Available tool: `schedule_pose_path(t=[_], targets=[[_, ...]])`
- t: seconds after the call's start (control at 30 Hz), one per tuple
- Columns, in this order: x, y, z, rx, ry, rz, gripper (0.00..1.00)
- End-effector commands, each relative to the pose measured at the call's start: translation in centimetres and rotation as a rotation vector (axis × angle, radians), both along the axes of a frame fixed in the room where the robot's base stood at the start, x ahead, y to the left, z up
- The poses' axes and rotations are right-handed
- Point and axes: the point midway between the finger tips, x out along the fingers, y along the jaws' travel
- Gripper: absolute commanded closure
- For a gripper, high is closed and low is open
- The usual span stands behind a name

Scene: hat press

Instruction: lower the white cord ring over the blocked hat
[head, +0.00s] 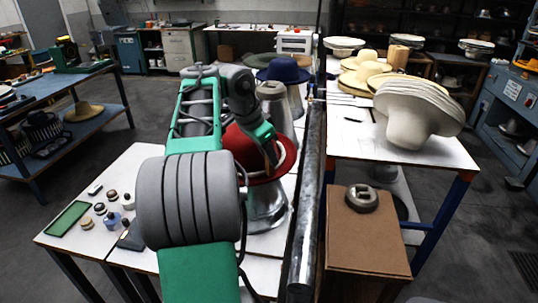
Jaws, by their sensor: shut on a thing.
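The red hat (236,143) sits on a metal stand (268,208) on the white table, partly hidden behind my arm. The white cord ring (294,153) shows as a thin pale loop at the hat's right side, near the crown and brim. My gripper (271,159) points down at the hat's right side and is shut on the ring. My arm hides the ring's left part. I cannot tell whether the ring is around the crown or still above it.
A blue hat (283,70) on another metal stand is behind the red one. Small tins and a green tray (67,219) lie at left. Stacked pale hats (415,105) fill the right table, beside a brown box (365,235).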

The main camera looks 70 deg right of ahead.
Motion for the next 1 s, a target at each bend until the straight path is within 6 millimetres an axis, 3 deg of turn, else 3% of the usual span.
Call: schedule_pose_path(t=[0.43,0.47,0.7,0.77,1.0], targets=[[-0.02,-0.01,-0.19,0.0,0.0,0.0,1.0],[-0.01,0.0,-0.2,0.0,0.0,0.0,0.8],[-0.01,0.0,-0.21,0.0,0.0,0.0,0.6],[-0.01,0.0,-0.22,0.0,0.0,0.0,0.55],[0.0,0.02,-0.2,0.0,0.0,0.001,0.55]])
